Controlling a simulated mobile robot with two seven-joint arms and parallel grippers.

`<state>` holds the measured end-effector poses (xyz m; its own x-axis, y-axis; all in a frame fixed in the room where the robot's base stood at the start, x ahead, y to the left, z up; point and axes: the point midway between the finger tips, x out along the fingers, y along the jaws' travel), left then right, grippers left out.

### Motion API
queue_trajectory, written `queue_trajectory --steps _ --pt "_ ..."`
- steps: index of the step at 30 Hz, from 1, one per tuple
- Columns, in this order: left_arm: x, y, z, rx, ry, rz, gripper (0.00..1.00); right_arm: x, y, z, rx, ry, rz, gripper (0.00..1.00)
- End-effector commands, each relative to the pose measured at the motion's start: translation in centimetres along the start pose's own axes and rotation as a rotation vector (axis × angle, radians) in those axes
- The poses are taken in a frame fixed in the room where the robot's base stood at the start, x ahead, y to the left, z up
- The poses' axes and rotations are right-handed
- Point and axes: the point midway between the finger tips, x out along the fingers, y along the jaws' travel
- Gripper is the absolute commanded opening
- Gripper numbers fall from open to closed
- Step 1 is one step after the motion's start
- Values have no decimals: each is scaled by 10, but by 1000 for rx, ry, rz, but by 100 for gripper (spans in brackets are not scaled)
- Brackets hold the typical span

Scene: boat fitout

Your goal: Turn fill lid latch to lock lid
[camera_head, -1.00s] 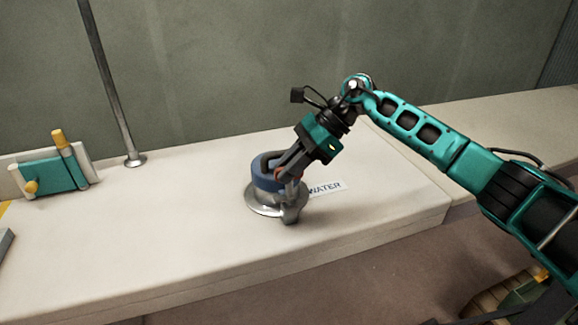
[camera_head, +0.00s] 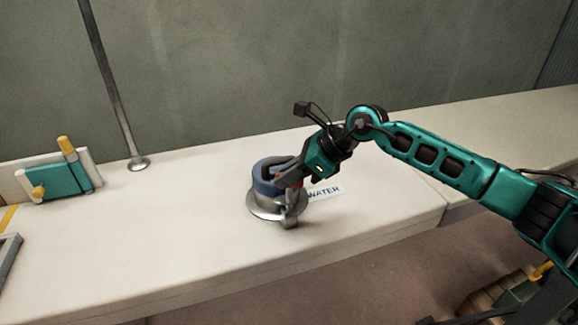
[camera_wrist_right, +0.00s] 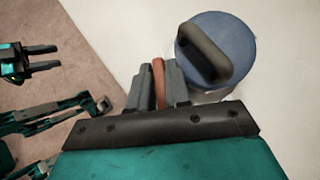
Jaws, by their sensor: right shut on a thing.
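The fill lid (camera_head: 268,178) is a blue round cap with a dark raised handle. It sits on a silver round fitting (camera_head: 262,212) on the white deck, and shows at the upper right in the right wrist view (camera_wrist_right: 238,42). A grey metal lug (camera_head: 291,214) stands at the fitting's near right side. My right gripper (camera_head: 281,183) comes in from the right, beside the lid. Its fingers are shut on a red-brown latch (camera_wrist_right: 158,84), seen edge-on between them in the wrist view. My left gripper (camera_wrist_right: 45,62) shows at the wrist view's left edge, fingers apart and empty.
A label reading WATER (camera_head: 325,191) lies on the deck (camera_head: 150,240) right of the fitting. A metal post (camera_head: 138,163) and a teal block with yellow parts (camera_head: 64,176) stand at the left. The deck's near side is clear.

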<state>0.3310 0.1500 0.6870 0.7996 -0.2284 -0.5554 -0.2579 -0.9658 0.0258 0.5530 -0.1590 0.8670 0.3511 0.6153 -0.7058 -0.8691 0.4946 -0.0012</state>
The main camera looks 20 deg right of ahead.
Motion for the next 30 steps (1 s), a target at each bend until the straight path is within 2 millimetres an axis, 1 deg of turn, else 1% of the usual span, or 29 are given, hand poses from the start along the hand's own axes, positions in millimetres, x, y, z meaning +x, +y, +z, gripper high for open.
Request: queue_trajectory --steps 1,5,11,15,21,25,30 --pt "-5 0 -9 0 2 0 44 -4 1 3 28 1 -29 0" --pt "-10 -2 -17 3 14 -7 44 -3 2 3 115 1 -116 0" --pt "-13 -7 -11 -2 2 -23 44 -1 2 2 249 -1 -249 0" --pt "-14 -9 -2 -8 -13 -31 44 1 2 1 343 -2 -342 0" --pt "-9 -8 6 -10 -18 -29 44 2 2 0 468 -2 -466 0" --pt "-6 -4 7 -11 -18 -20 44 2 1 0 539 -2 -536 0" --pt "-3 2 0 -9 0 -4 44 2 1 -1 610 0 -607 0"
